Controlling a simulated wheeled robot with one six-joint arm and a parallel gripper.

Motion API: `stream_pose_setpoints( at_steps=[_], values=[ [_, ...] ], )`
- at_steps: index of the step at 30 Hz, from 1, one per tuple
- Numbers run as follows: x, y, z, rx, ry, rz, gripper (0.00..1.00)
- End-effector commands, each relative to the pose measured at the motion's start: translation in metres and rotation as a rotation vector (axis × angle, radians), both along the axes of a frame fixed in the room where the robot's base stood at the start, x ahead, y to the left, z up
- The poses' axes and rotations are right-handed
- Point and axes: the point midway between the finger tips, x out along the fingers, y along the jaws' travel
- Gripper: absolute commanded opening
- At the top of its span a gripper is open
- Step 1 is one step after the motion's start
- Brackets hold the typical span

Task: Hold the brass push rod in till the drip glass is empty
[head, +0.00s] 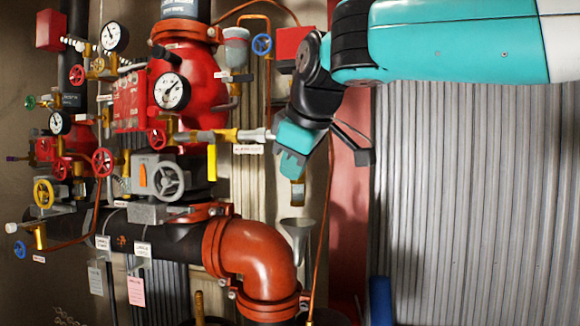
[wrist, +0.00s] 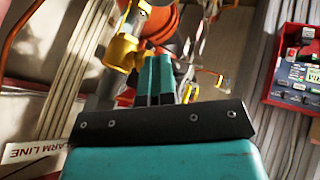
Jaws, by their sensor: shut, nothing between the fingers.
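My gripper (head: 285,160) is shut, with nothing visible between its teal fingers. It is at the right end of a pale metal pipe (head: 258,135), which runs from a yellow fitting (head: 222,134). In the wrist view the two fingers (wrist: 157,62) are side by side, just right of the yellow fitting (wrist: 124,50). I cannot make out the brass push rod for certain; my gripper covers that area. A small amber cylinder (head: 297,192), perhaps the drip glass, hangs right below my gripper. Its liquid level is too small to tell. I cannot tell whether the fingers touch anything.
A grey funnel (head: 298,228) is below the amber cylinder. A big orange pipe elbow (head: 255,255) stands at its left. The red riser valve (head: 188,85), gauges and handwheels crowd the left. A clear jar (head: 236,48) is higher up. Corrugated wall (head: 470,200) fills the right.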

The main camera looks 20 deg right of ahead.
Motion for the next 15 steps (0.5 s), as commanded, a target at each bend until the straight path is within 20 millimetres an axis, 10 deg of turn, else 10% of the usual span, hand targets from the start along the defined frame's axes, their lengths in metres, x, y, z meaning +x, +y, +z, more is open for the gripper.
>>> stream_pose_setpoints(
  at_steps=[15],
  values=[
    [-0.0036, 0.0007, 0.0013, 0.001, -0.003, -0.006, 0.0]
  ],
)
